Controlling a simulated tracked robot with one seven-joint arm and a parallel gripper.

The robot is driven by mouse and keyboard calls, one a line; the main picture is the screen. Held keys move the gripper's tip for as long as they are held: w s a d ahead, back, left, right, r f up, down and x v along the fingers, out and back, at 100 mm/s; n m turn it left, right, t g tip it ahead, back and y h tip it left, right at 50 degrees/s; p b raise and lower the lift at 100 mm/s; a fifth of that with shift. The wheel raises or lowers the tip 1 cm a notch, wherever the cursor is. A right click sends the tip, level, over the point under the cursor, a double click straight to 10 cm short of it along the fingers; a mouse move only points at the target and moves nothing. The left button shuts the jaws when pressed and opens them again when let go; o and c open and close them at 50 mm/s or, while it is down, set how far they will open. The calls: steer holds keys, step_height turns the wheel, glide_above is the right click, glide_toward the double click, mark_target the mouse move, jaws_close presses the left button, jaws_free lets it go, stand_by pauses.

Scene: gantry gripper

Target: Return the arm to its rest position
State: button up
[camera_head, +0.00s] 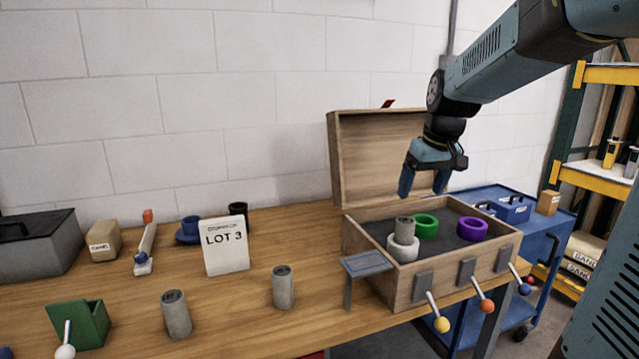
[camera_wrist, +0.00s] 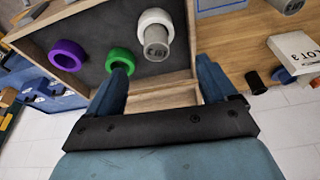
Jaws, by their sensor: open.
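My gripper (camera_head: 425,182) is open and empty above the back part of an open wooden box (camera_head: 402,283). Its two fingers also show spread in the wrist view (camera_wrist: 165,85). Inside the box, a grey cylinder (camera_head: 405,228) stands at a white ring (camera_head: 402,250); the wrist view shows this cylinder (camera_wrist: 156,47) within the white ring (camera_wrist: 155,17). A green ring (camera_head: 425,226) and a purple ring (camera_head: 473,229) lie on the dark box floor. The gripper is apart from all of these. My arm reaches in from the upper right.
The raised lid (camera_head: 375,155) stands close behind my gripper. Levers with coloured knobs (camera_head: 441,324) stick out in front of the box. Two grey cylinders (camera_head: 283,287) (camera_head: 176,314), a LOT 3 sign (camera_head: 226,248) and a green holder (camera_head: 85,325) stand on the table. A blue cart (camera_head: 540,240) is at right.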

steer(key=s+a+f+m+t, duration=0.1)
steer(key=s+a+m+t, duration=0.1)
steer(key=s, duration=2)
steer(key=shift+a+m+h, duration=0.2)
steer(key=shift+m+h, duration=0.1)
steer(key=shift+h, duration=0.1)
steer(key=shift+c, duration=0.4)
